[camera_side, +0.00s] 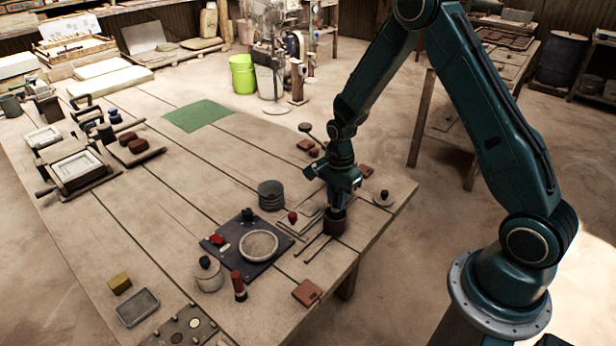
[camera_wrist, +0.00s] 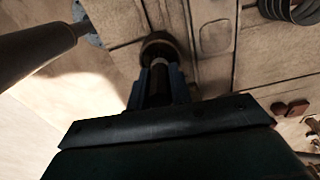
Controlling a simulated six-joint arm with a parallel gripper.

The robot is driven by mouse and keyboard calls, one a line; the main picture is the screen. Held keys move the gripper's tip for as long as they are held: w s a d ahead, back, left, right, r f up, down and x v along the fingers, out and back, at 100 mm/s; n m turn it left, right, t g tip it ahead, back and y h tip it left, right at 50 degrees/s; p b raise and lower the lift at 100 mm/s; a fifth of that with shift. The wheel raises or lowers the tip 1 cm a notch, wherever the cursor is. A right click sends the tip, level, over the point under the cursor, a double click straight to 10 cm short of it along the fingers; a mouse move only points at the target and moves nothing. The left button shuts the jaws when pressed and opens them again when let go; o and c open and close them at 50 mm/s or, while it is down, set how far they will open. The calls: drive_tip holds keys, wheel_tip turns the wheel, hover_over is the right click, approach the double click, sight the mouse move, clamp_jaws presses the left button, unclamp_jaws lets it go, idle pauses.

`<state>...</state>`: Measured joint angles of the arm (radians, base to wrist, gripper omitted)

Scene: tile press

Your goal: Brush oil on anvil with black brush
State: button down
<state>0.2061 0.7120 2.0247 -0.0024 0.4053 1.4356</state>
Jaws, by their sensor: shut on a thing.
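My gripper (camera_side: 338,195) is near the right front part of the table, pointing down. In the wrist view its fingers (camera_wrist: 160,88) are shut on a dark upright handle (camera_wrist: 159,72), which looks like the black brush. Its lower end is at a round brown pot (camera_side: 334,222). The pot's rim also shows in the wrist view (camera_wrist: 160,43); I cannot tell how deep the brush sits in it. A dark blue plate (camera_side: 232,257) with a pale round dish (camera_side: 258,245) lies left of my gripper. I cannot tell which piece is the anvil.
Close by are a dark ribbed cylinder (camera_side: 271,195), a lidded jar (camera_side: 208,275), a red-topped tool (camera_side: 238,286) and a brown tile (camera_side: 307,292). Framed moulds (camera_side: 75,170) stand at the far left. The table is fairly clear around the green mat (camera_side: 199,115).

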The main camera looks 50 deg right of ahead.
drive_tip(key=shift+f, duration=0.4)
idle(1.5)
drive_tip(key=shift+r, duration=0.1)
drive_tip(key=shift+r, duration=3.45)
drive_tip(key=shift+a, duration=0.1)
drive_tip(key=a+n, duration=0.8)
drive_tip(key=n, duration=1)
drive_tip(key=shift+f+n, duration=0.2)
drive_tip(key=shift+n, duration=0.2)
drive_tip(key=shift+a, duration=0.1)
